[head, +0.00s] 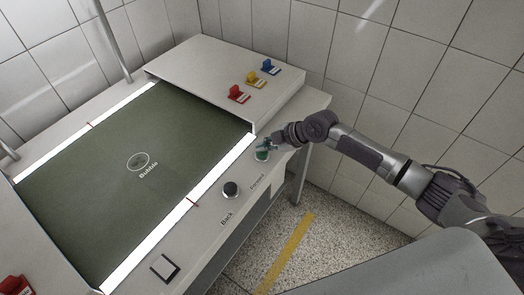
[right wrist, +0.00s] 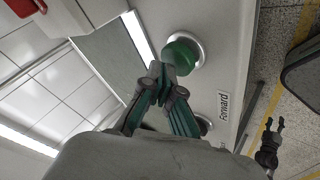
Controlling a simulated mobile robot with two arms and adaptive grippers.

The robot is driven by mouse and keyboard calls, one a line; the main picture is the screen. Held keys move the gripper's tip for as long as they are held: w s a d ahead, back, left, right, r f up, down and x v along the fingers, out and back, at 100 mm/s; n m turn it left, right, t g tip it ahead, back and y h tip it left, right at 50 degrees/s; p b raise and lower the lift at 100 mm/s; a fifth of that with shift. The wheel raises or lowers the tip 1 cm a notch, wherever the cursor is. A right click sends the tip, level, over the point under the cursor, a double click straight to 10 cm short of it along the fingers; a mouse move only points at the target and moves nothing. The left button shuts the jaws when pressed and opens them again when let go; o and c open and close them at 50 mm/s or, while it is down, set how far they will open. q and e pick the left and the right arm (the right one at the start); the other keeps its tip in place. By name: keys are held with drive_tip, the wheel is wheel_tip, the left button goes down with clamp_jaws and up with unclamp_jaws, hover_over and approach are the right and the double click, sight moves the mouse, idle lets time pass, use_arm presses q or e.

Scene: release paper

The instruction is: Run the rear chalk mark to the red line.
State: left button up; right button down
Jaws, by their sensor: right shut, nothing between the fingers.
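A dark green sheet (head: 110,190) lies on the machine bed. A white oval mark (head: 138,161) with the word "Bubble" is near its middle; I see no other mark on it. My right gripper (head: 265,147) is shut and empty at the green button (head: 262,156), labelled "Forward" in the right wrist view. There its fingertips (right wrist: 158,72) are beside the button (right wrist: 184,53); contact is unclear. A small dark gripper (right wrist: 269,140), apparently my left, shows there.
A dark button (head: 231,189) labelled "Back" and a white square switch (head: 164,267) are on the near rail. Red (head: 237,94), yellow (head: 252,78) and blue (head: 270,67) tabs stand on the cover (head: 215,65). Tiled walls enclose the machine. A yellow stripe (head: 285,255) marks the floor.

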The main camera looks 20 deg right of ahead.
sight(264, 152)
drive_tip(key=shift+f+b, duration=0.45)
drive_tip(key=shift+f, duration=0.05)
idle(5.2)
drive_tip(key=shift+r, duration=0.15)
idle(0.6)
drive_tip(key=shift+r+p, duration=0.55)
drive_tip(key=shift+r, duration=0.3)
drive_tip(key=shift+r+p, duration=1.65)
drive_tip(key=shift+r, duration=0.85)
